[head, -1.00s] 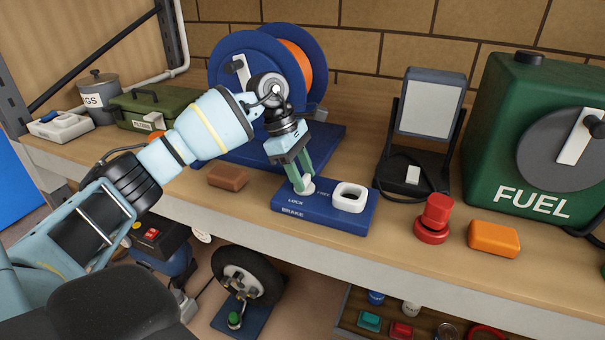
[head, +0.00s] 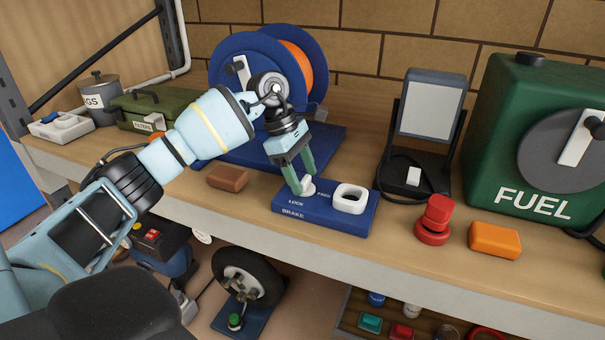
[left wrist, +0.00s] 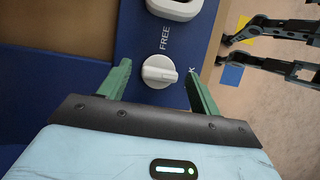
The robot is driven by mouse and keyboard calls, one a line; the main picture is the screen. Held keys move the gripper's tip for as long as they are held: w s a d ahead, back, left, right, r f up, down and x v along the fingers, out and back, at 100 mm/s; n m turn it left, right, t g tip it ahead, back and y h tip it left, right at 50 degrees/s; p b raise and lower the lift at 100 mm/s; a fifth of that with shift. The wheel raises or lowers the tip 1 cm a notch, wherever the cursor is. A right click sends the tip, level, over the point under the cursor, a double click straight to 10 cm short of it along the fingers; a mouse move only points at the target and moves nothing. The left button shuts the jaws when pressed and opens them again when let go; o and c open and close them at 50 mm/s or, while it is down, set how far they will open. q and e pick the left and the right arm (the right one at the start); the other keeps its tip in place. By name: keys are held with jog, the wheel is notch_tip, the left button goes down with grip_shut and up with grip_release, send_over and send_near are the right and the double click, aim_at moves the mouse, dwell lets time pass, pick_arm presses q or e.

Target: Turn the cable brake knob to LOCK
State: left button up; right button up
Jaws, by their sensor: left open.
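The white brake knob (head: 308,187) sits on the blue brake panel (head: 335,218), by the printed words LOCK and FREE. In the left wrist view the knob (left wrist: 160,71) has its raised bar lying crosswise, one end towards the partly hidden LOCK word and not towards FREE. My left gripper (head: 305,182) is open and low over the panel. In the left wrist view its green fingers (left wrist: 158,70) stand on either side of the knob, with gaps showing. My right gripper is not in view.
A white square ring (head: 350,198) is on the panel just right of the knob. A blue cable reel (head: 228,75) stands behind my arm. A brown block (head: 228,178) lies left of the panel, and a red button (head: 435,222) stands to the right.

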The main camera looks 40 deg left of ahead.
pick_arm(q)
jog(key=v, duration=0.7)
jog(key=shift+r, duration=0.25)
jog(key=shift+a, duration=0.1)
jog(key=shift+f, duration=0.1)
